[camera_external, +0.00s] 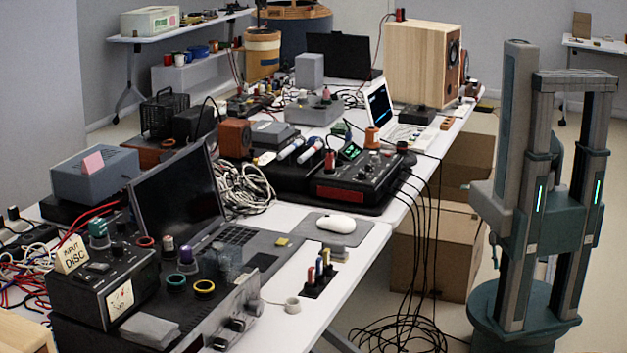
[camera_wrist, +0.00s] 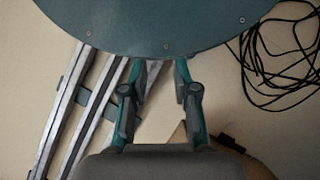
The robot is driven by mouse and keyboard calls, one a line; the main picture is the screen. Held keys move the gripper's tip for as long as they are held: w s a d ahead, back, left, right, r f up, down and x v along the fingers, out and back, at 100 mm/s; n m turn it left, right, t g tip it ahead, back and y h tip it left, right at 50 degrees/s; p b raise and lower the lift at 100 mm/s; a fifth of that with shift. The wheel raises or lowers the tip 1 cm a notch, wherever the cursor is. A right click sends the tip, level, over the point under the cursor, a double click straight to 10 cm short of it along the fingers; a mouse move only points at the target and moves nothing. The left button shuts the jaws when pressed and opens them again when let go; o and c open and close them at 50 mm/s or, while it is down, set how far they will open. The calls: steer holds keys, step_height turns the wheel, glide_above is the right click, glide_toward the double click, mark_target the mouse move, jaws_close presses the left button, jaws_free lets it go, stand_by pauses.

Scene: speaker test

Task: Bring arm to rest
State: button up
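My gripper (camera_wrist: 160,78) shows in the wrist view with its two teal and grey fingers apart and nothing between them. It points toward the floor beside my round teal base, which fills the top of that view. In the external view my robot stands at the right, beside the long table, with its upright grey and teal parts close together. I cannot make out the gripper's fingers there.
The white table (camera_external: 362,246) is crowded with audio gear, a dark laptop (camera_external: 178,200) and a wooden speaker (camera_external: 425,62). Cardboard boxes (camera_external: 432,255) stand under its edge. Loose black cables (camera_external: 400,335) lie on the floor and also show in the wrist view (camera_wrist: 280,60).

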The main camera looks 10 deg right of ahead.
step_height(320, 180, up, 13)
steer(key=s+a+p, duration=0.1)
steer(key=s+p, duration=0.1)
steer(key=p, duration=1.2)
steer(key=shift+s+r+n+p, duration=0.2)
steer(key=shift+s+n+p, duration=0.05)
steer(key=shift+n+p, duration=0.05)
